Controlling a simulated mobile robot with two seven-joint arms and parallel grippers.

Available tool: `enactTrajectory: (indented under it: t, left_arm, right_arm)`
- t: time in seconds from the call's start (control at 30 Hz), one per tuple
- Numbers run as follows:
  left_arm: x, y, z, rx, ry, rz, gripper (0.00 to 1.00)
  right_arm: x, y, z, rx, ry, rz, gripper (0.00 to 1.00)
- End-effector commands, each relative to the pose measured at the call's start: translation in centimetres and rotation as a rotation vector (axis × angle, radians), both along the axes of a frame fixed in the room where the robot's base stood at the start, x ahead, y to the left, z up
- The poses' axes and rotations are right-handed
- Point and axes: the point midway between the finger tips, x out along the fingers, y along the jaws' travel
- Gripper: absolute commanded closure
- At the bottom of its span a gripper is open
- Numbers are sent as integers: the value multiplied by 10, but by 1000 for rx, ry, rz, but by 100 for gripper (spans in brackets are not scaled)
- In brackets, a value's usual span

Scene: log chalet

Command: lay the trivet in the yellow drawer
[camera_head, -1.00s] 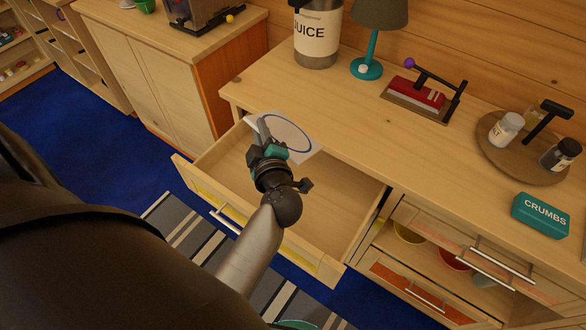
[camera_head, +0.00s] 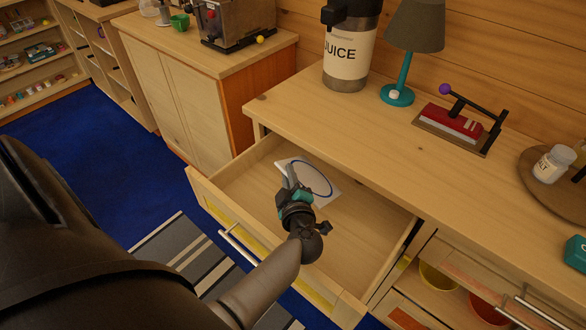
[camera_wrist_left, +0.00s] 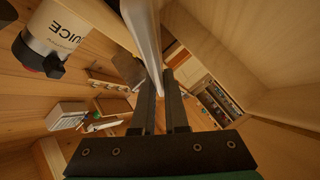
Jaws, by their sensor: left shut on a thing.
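The trivet (camera_head: 318,177) is a thin white square with a blue ring. My left gripper (camera_head: 290,174) is shut on its near left edge. In the left wrist view the trivet shows edge-on as a pale slab (camera_wrist_left: 145,38) between the two dark fingers (camera_wrist_left: 160,95). The yellow drawer (camera_head: 362,228) is pulled open, with a yellow panel and a metal bar handle on its front. The trivet is over the back left part of the drawer, within its walls and tilted; I cannot tell whether it touches the floor. The drawer looks otherwise empty. My right gripper is not in view.
The counter above holds a juice dispenser (camera_head: 348,50), a teal lamp (camera_head: 398,94), a red device with a lever (camera_head: 452,124) and a round tray (camera_head: 530,181) with a salt jar. Drawers with bowls are at the lower right. A cabinet (camera_head: 190,90) stands to the left.

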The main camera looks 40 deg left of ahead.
Motion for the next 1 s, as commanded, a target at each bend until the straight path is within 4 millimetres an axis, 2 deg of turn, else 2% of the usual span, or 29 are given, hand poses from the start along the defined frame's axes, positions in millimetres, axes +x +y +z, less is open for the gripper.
enactTrajectory:
  t: [0.17,0.4,0.5,1.0]
  left_arm:
    - [12,5,3,1,-7,0,100]
    - [42,17,1,3,-7,1,100]
    - [40,15,-10,3,-3,-1,100]
    - [40,15,-15,0,-6,0,100]
  right_arm:
    - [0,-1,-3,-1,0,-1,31]
    - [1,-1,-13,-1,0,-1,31]
    - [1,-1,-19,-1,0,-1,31]
    - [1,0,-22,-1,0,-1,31]
